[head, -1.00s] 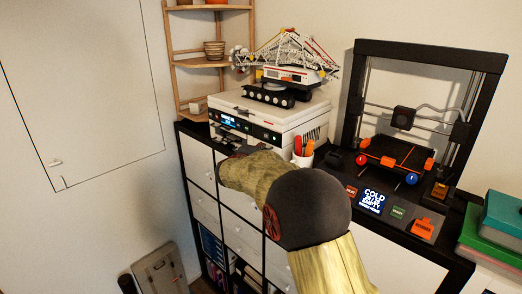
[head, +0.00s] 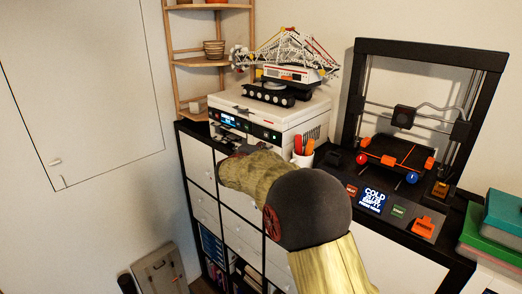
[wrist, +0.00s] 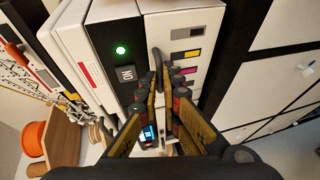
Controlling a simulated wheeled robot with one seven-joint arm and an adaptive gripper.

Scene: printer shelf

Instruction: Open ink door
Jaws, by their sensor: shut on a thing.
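The white printer (head: 287,125) stands on the cabinet with its lit control strip facing me. In the wrist view the picture is turned, and its front shows a dark strip (wrist: 117,52) with a green light and a button. Beside the strip is the white ink door (wrist: 206,22) with black, magenta and yellow marks. The exact contact is partly hidden by the fingers. In the head view my arm hides most of the gripper and the door.
A model excavator (head: 287,80) stands on the printer. A cup of orange-handled tools (head: 303,152) is close to the printer's right side. A 3D printer (head: 405,130) stands further right. A wooden corner shelf (head: 188,62) is behind left.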

